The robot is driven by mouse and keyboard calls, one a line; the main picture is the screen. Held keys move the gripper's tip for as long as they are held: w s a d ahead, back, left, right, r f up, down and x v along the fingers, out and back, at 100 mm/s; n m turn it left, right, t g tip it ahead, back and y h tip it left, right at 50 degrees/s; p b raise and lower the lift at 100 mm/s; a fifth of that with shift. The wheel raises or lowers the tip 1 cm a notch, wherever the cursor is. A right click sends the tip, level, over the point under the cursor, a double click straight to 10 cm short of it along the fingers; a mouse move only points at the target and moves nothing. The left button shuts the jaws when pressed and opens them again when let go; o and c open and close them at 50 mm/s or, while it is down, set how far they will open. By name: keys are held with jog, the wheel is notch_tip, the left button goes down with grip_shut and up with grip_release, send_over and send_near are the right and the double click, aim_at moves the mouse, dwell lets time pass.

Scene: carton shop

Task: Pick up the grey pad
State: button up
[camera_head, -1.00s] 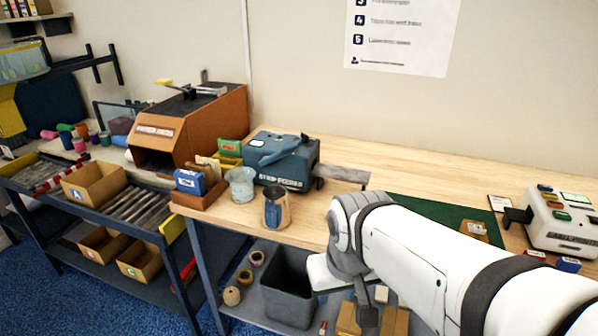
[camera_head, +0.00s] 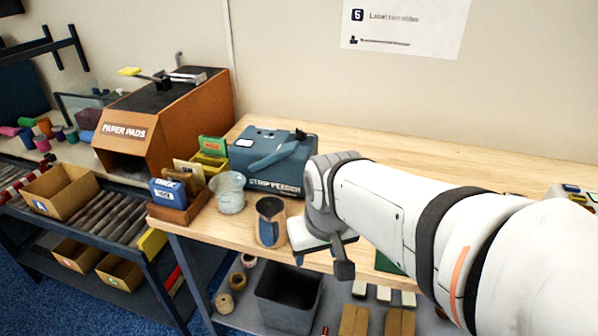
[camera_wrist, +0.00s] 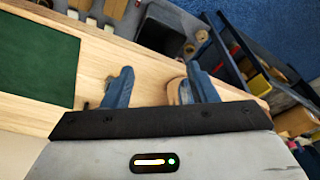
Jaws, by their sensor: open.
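I cannot make out a grey pad for certain in either view. The orange-brown box marked "PAPER PADS" (camera_head: 150,124) stands at the back left of the bench, with a dark opening low in its front. My gripper (camera_wrist: 160,84) is open in the wrist view, its two blue-grey fingers apart over the bench's front edge. Nothing is held between them. A steel and tan jug (camera_head: 270,222) stands close to the gripper; it shows partly behind the right-hand finger in the wrist view (camera_wrist: 174,93).
A blue strip feeder (camera_head: 272,160), a clear cup (camera_head: 229,193) and a small box tray (camera_head: 180,212) crowd the bench's left end. A green mat (camera_wrist: 38,50) lies along the bench. A dark bin (camera_head: 288,298) stands below.

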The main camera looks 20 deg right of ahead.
jog(key=shift+m, duration=0.7)
jog(key=w+d+p, duration=0.1)
jog(key=w+d, duration=0.1)
jog(key=w, duration=0.1)
jog(key=w+d, duration=0.3)
jog(key=w, duration=0.1)
jog(key=w+d+f+p, duration=0.1)
jog(key=w+d, duration=0.1)
jog(key=w, duration=0.2)
jog(key=shift+w+d+p, duration=0.1)
jog(key=shift+d+p, duration=0.1)
jog(key=shift+p, duration=0.15)
jog(key=shift+m+h, duration=0.3)
jog(key=shift+m, duration=0.1)
jog(key=w+d+f, duration=0.1)
jog(key=d, duration=0.1)
jog(key=w+d+f, duration=0.1)
jog(key=w+d, duration=0.1)
jog(key=w+d+f+p, duration=0.1)
jog(key=w+d, duration=0.1)
jog(key=shift+d+f, duration=0.15)
jog(key=x, duration=0.3)
jog(key=shift+w+d+f+p, duration=0.1)
jog(key=shift+w+p, duration=0.1)
jog(key=shift+p, duration=0.1)
jog(key=shift+p+x, duration=0.45)
jog(key=shift+x, duration=1.95)
jog(key=shift+a, duration=0.25)
jog(key=shift+c, duration=0.4)
